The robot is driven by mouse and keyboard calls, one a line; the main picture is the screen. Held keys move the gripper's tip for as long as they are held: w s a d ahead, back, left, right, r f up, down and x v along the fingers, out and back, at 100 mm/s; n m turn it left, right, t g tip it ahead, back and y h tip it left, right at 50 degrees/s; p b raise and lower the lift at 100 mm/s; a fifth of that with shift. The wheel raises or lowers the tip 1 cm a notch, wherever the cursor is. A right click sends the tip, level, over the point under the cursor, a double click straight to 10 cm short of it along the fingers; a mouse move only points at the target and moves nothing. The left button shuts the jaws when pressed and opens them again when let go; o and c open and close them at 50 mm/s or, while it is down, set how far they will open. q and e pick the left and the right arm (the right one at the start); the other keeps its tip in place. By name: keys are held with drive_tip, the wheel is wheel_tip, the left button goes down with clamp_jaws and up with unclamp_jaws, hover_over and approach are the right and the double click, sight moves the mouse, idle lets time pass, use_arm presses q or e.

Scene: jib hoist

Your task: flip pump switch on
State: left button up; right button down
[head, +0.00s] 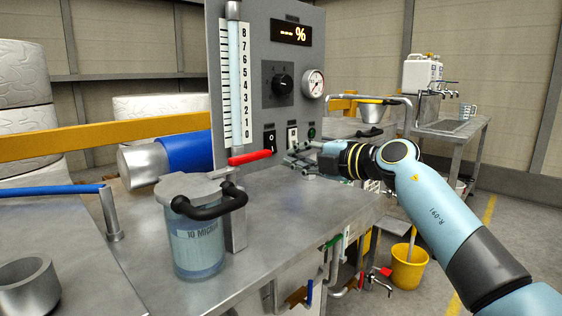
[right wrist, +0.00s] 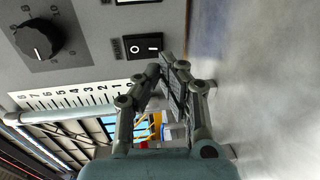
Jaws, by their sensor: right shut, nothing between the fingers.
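A grey control panel (head: 259,100) carries two rocker switches low on its face. The left one is a black rocker switch (head: 269,138) marked O and I; it also shows in the right wrist view (right wrist: 144,47). To its right is a white rocker switch (head: 292,137), only partly seen at the top of the wrist view (right wrist: 137,1). My right gripper (head: 290,159) is shut and empty, just below and in front of the switches. In the wrist view its fingertips (right wrist: 163,66) are close beside the black switch. My left gripper is out of view.
The panel has a black knob (head: 282,84), a gauge (head: 313,83), a display (head: 291,32) and a level scale (head: 234,85). A red lever (head: 249,157) and a lidded jar (head: 197,240) stand left of the gripper. The steel bench (head: 300,210) is bare below it.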

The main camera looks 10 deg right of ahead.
sight(271, 143)
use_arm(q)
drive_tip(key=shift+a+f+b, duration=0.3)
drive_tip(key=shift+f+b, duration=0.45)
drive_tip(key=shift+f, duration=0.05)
use_arm(e)
drive_tip(key=shift+x, duration=2.45)
